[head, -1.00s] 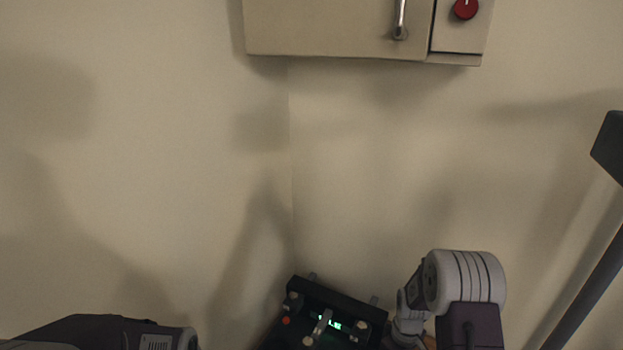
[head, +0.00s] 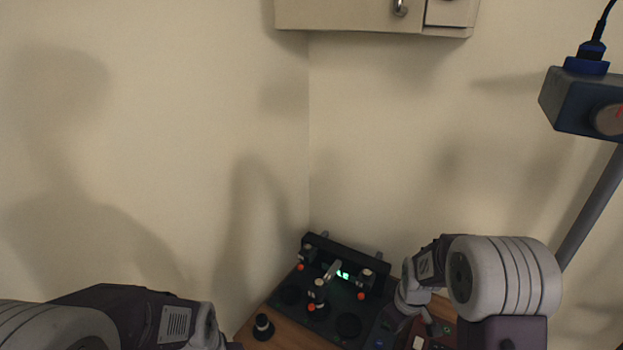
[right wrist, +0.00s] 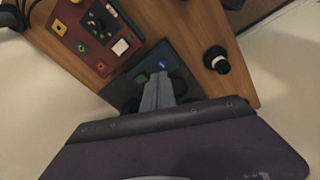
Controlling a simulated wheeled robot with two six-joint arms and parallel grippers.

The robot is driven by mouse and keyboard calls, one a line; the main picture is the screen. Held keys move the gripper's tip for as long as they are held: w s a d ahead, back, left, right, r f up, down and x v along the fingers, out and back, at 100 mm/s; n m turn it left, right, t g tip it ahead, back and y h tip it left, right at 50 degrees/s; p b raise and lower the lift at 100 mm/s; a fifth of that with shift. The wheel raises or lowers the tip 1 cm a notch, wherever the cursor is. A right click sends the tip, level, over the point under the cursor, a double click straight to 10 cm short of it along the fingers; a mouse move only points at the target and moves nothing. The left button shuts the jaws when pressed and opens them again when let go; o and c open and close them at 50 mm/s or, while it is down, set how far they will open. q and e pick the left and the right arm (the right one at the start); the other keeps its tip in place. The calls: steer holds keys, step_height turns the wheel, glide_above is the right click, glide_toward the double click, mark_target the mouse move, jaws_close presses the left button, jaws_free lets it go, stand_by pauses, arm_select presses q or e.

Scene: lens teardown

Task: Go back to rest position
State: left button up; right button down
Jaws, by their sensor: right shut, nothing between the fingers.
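My right arm (head: 500,278) comes in at the lower right of the head view, its forearm over the right side of the bench. In the right wrist view my right gripper (right wrist: 160,82) has its two fingers together with nothing between them, over the dark board. My left arm (head: 140,315) shows at the lower left of the head view. The left gripper is cut off below the picture's edge.
A dark fixture board (head: 345,328) with lit green display stands on the wooden bench (head: 285,332). A black cylinder (head: 262,327) stands left of it. A red panel (right wrist: 85,35) lies nearby. A wall cabinet (head: 350,14) hangs above; a lamp-like blue box (head: 570,100) is at right.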

steer(key=s+a+r+m, duration=0.1)
steer(key=s+a+m, duration=0.1)
steer(key=s, duration=0.5)
steer(key=s+a+r+m, duration=0.1)
steer(key=s+r+m, duration=0.1)
steer(key=s+m, duration=0.3)
steer(key=s, duration=0.3)
steer(key=shift+a+r+g, duration=0.25)
steer(key=shift+a+g, duration=0.05)
steer(key=shift+a, duration=0.1)
